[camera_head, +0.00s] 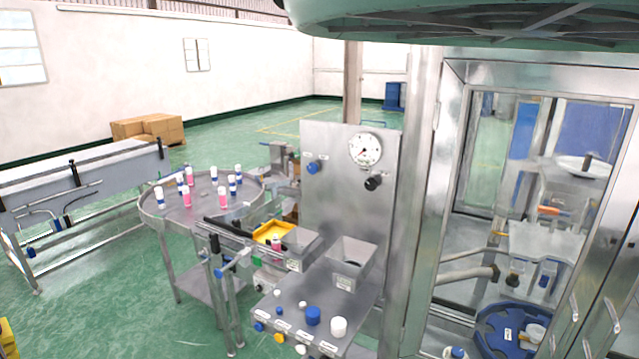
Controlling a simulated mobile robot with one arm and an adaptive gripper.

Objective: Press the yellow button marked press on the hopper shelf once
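The hopper shelf (345,312) is a steel shelf at the lower middle of the head view. A small yellow button (279,338) sits on its front edge, between a blue button (258,326) and a white one (301,349). Small white labels run along the edge above the buttons, but their print is too small to read. I cannot tell whether the yellow button is pressed in. My gripper is not in view.
A blue cap (313,315) and a white cap (339,326) stand on the shelf, below a grey hopper bin (354,263). A yellow tray (273,233) lies behind. A round table (180,219) with several bottles stands left. A glass-doored cabinet (440,170) stands right.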

